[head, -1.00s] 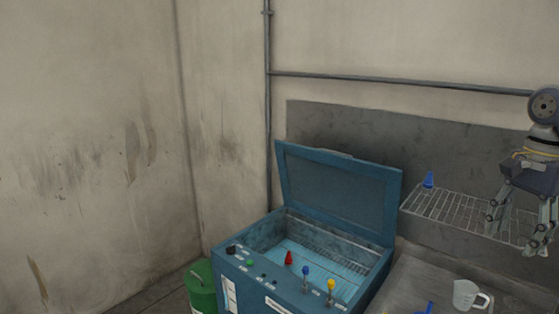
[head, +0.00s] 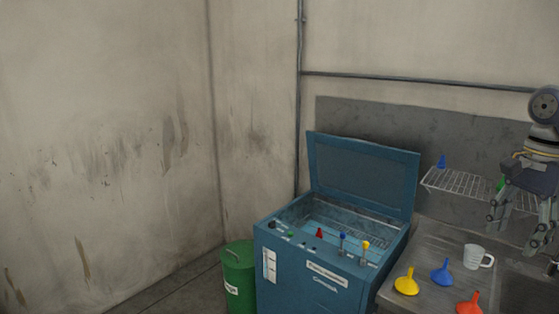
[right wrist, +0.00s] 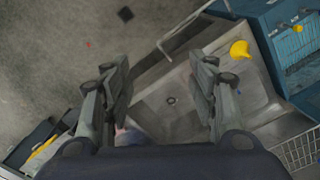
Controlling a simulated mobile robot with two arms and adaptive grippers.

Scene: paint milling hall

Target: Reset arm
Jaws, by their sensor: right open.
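My right gripper (head: 513,236) is at the right edge of the head view, pointing down, in front of the wire shelf and above the counter at the right. In the right wrist view its two fingers (right wrist: 160,80) stand wide apart with nothing held between them. Below them lies a grey metal sink (right wrist: 170,102). My left gripper is not in view.
A blue machine (head: 310,272) stands with its lid up. On the counter are a yellow funnel (head: 407,284), a blue funnel (head: 441,272), a red funnel (head: 469,304) and a white mug (head: 477,257). A green bin (head: 239,278) stands left. A wire shelf (head: 455,184) is behind.

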